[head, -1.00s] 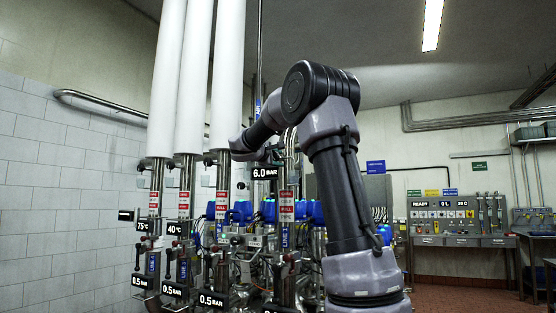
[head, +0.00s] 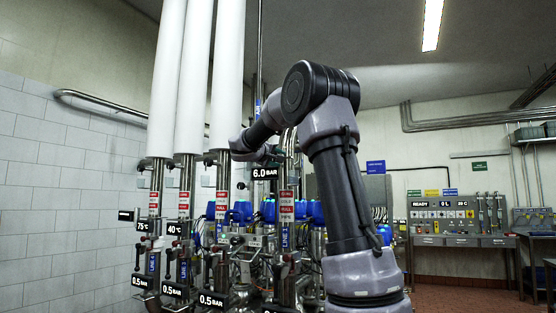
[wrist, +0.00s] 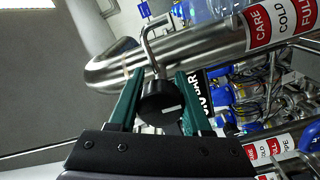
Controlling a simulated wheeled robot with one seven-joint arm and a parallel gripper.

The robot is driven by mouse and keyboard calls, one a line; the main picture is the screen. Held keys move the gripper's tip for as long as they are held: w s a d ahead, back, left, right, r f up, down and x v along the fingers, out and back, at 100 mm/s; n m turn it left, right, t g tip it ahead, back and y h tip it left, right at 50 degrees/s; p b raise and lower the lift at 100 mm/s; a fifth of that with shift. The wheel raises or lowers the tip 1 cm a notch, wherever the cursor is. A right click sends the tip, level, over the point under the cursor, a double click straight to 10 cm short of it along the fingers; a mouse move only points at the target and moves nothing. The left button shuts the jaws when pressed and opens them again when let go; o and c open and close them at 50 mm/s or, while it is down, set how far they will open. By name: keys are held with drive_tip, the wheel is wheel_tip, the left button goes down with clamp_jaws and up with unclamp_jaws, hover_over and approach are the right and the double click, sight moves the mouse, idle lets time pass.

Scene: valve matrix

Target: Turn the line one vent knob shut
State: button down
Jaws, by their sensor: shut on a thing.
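In the wrist view, the two green fingers of my gripper (wrist: 158,84) stand on either side of a round black knob (wrist: 160,106) and are shut on it. A thin bent metal rod rises just beyond the knob, in front of a curved steel pipe (wrist: 118,68). I cannot read a line label on this knob. In the head view my wrist is beside the upper pipes, near the 6.0 bar sign (head: 265,173). The fingers and the held knob cannot be made out there.
Several upright steel valve pipes with red-and-white labels (head: 286,208) stand close together, with gauges and small handles low down. Tall white pipes (head: 192,80) rise at the left. Blue-topped units (head: 242,211) stand behind. A control bench (head: 445,240) is at the far right.

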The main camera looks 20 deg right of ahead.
drive_tip(key=shift+f, duration=0.1)
drive_tip(key=shift+c, duration=1.7)
unclamp_jaws()
drive_tip(key=v, duration=1.1)
drive_tip(key=shift+d, duration=0.1)
drive_tip(key=s+d+f+m+g+y, duration=0.2)
drive_tip(key=s+d+f+g+y, duration=0.15)
drive_tip(key=s+f, duration=0.55)
drive_tip(key=s+a+f+m+y, duration=0.2)
drive_tip(key=s+a+f+y, duration=0.4)
drive_tip(key=s+f, duration=0.3)
drive_tip(key=s+a+f+m+y, duration=0.2)
drive_tip(key=s+a+f+y, duration=0.4)
drive_tip(key=s, duration=0.6)
wheel_tip(320, 180, down, 3)
drive_tip(key=shift+s+a+r+g, duration=0.1)
drive_tip(key=shift+s+a+g, duration=0.25)
drive_tip(key=shift+a, duration=0.45)
drive_tip(key=shift+s+a+m+y, duration=0.2)
drive_tip(key=shift+a+m+y, duration=0.15)
drive_tip(key=shift+a, duration=0.15)
drive_tip(key=shift+c, duration=0.3)
